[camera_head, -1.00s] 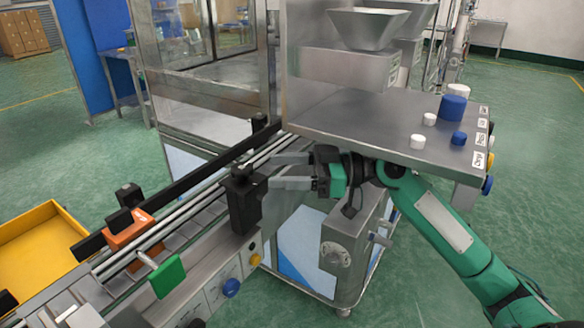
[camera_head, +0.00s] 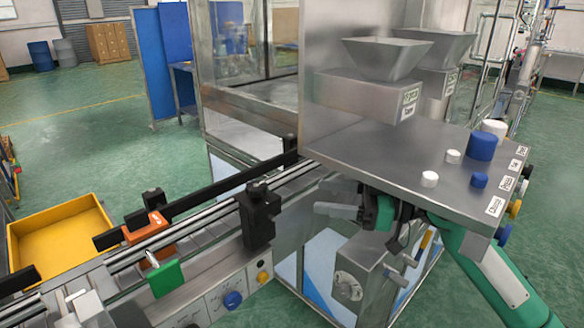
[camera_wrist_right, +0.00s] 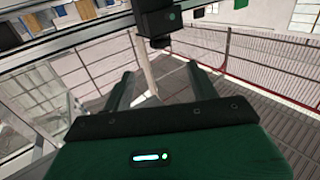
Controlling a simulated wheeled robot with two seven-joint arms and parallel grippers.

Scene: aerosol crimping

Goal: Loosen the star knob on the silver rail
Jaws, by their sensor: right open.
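A black clamp block (camera_head: 258,218) stands upright on the silver rail (camera_head: 215,215), with a small dark knob (camera_head: 257,187) on its top. The knob's star shape is too small to make out. My right gripper (camera_head: 322,196) is open and empty, to the right of the block, with a clear gap between its fingertips and the block. In the right wrist view the block (camera_wrist_right: 160,20) is at the top, beyond and between the two spread fingers (camera_wrist_right: 160,88). My left gripper is not in view.
A steel table (camera_head: 400,165) with white and blue caps overhangs my right gripper. Below it is a steel machine box (camera_head: 365,270). An orange clamp (camera_head: 148,228) and a green piece (camera_head: 165,278) sit along the conveyor, left of the block. A yellow tray (camera_head: 60,232) is at far left.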

